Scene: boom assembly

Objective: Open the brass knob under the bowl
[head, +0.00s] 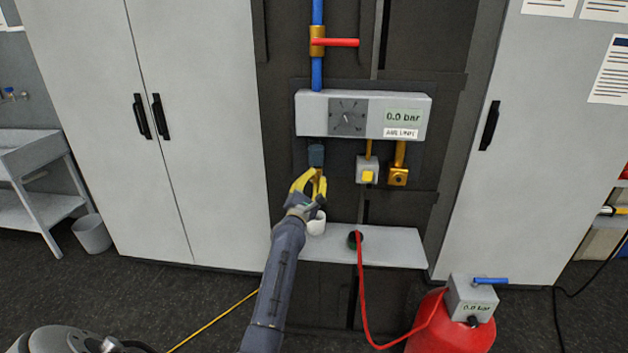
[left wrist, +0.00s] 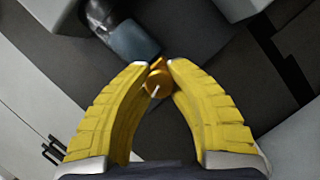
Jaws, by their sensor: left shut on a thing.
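The bowl (head: 316,155) is a dark blue-grey cylinder hanging under the left end of the grey panel unit (head: 364,116). It also shows in the left wrist view (left wrist: 130,40). The brass knob (left wrist: 157,84) is a small orange-gold piece with a pale line on it, just below the bowl. My left gripper (head: 317,178) reaches up to it from below. In the left wrist view, the yellow fingertips (left wrist: 157,67) close on the knob from both sides. The fingers partly hide it in the head view. My right gripper is not in view.
A white cup (head: 316,224) stands on the grey shelf (head: 400,248) beneath the gripper. A black fitting with a red hose (head: 363,290) is on the shelf. A yellow button (head: 367,176) and a brass fitting (head: 398,177) hang to the right. The display reads 0.0 bar.

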